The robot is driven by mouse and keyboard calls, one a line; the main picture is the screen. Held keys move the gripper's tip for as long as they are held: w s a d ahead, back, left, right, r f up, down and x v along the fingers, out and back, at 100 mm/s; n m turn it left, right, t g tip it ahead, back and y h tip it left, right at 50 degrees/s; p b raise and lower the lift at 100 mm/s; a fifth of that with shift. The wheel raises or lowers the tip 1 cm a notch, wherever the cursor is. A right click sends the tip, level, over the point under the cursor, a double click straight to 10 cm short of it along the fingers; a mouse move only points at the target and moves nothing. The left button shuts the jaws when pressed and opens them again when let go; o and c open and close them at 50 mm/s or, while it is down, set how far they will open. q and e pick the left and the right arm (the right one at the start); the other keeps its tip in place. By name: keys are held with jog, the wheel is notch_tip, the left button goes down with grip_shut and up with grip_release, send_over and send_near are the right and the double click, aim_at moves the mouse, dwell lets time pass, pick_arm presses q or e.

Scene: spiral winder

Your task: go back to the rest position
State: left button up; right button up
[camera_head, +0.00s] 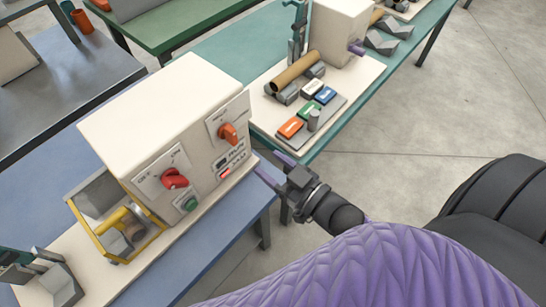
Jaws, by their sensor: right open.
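A white machine box (150,110) stands on a pale base on the blue table. Its front carries a red knob (174,179), an orange knob (228,132) and a green button (190,204). A yellow-framed guard (128,232) is fixed at its left side. My right gripper (273,168) is open and empty, with its two purple fingertips apart. It is near the box's lower right corner, by the table's edge. My right arm, with a purple quilted sleeve, reaches in from the lower right. My left gripper is not in view.
A teal table (340,135) behind holds another machine, a brown tube (296,71) and several colored blocks (310,109). A dark grey table (75,75) and a green table (185,30) stand at the upper left. Open concrete floor (440,110) lies to the right.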

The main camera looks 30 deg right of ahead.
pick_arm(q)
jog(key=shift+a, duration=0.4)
pick_arm(e)
jog(key=s+d+f+m+g+h+b, duration=0.1)
jog(key=s+d+f+g+h+b, duration=0.15)
jog(key=f, duration=0.95)
jog(key=s+d+f+m+g+h+b, duration=0.15)
jog(key=s+f+g, duration=0.25)
jog(key=f, duration=0.8)
pick_arm(q)
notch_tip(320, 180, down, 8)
jog(key=b, duration=0.3)
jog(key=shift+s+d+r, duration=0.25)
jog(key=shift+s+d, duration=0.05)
pick_arm(e)
jog(key=s+f+g+h, duration=0.1)
jog(key=s+f+g, duration=0.4)
jog(key=s, duration=0.5)
jog(key=s+a+f+g+h, duration=0.1)
jog(key=s+f+g, duration=0.4)
jog(key=s+f, duration=0.5)
jog(key=shift+s+n, duration=0.45)
jog(key=shift+s, duration=0.1)
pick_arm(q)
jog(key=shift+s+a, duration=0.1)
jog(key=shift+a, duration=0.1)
pick_arm(e)
jog(key=shift+a, duration=0.1)
